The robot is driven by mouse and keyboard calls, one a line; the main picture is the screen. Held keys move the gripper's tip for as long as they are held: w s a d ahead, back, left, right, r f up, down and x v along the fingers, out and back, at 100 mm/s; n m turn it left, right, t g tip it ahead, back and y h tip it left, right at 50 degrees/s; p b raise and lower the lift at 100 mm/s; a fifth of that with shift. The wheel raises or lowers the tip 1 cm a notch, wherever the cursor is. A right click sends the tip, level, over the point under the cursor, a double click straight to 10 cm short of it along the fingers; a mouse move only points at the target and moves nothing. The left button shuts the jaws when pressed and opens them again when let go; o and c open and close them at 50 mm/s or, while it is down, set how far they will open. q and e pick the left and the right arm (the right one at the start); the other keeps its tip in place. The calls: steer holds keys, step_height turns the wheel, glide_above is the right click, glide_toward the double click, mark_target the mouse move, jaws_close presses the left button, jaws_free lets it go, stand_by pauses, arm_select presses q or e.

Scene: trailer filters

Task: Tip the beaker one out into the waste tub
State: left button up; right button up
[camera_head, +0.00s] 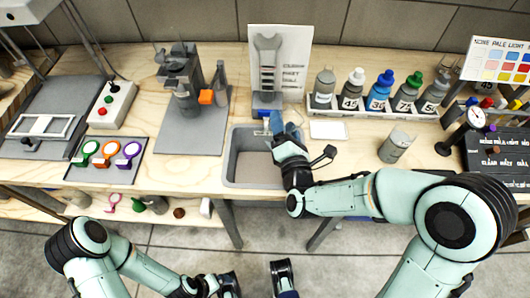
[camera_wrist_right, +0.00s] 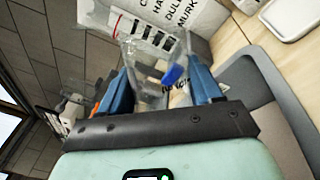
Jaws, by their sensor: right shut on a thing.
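My right gripper (camera_head: 284,124) is over the back right part of the grey waste tub (camera_head: 232,160). In the right wrist view its blue fingers (camera_wrist_right: 160,88) are shut on a clear beaker (camera_wrist_right: 150,62). The wrist view is strongly rolled, and I cannot tell the beaker's exact tilt or what it holds. In the head view the hand mostly hides this beaker. The tub's grey rim also shows in the right wrist view (camera_wrist_right: 283,110). My left gripper (camera_head: 256,284) is low at the bottom edge, its fingers apart, partly cut off and empty as far as shown.
A row of capped bottles (camera_head: 378,92) and a card with a spanner shape (camera_head: 290,60) stand behind the tub. A grey machine (camera_head: 182,85) is to the left. A white pad (camera_head: 329,130) lies right of the hand.

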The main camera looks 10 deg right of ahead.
steer(key=shift+s+a+r+n, duration=0.15)
steer(key=shift+a+r+n, duration=0.1)
steer(key=shift+a+n, duration=0.25)
stand_by(0.6)
steer(key=shift+d, duration=0.15)
stand_by(0.6)
